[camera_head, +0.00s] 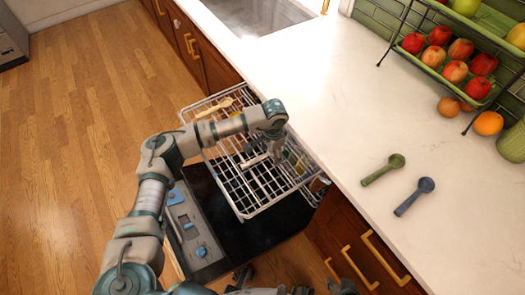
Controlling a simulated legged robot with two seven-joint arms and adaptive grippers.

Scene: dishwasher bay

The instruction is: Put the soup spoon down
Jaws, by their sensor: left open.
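My left gripper (277,152) points down over the pulled-out dishwasher rack (238,213), its jaws open. A short pale piece (255,160) lies in the rack just left of the fingers; I cannot tell if it is the soup spoon or whether it touches them. A tan wooden-looking utensil (214,107) lies at the rack's far left part. A green scoop-like spoon (383,169) and a blue one (414,196) lie apart on the counter, to the right of the rack.
The white counter (345,120) runs along the right, with wide free room. A fruit stand (455,60) with apples is at the upper right; an orange (488,123) sits beside it. A sink (255,15) is at the top. The open dishwasher door (200,235) is below the rack.

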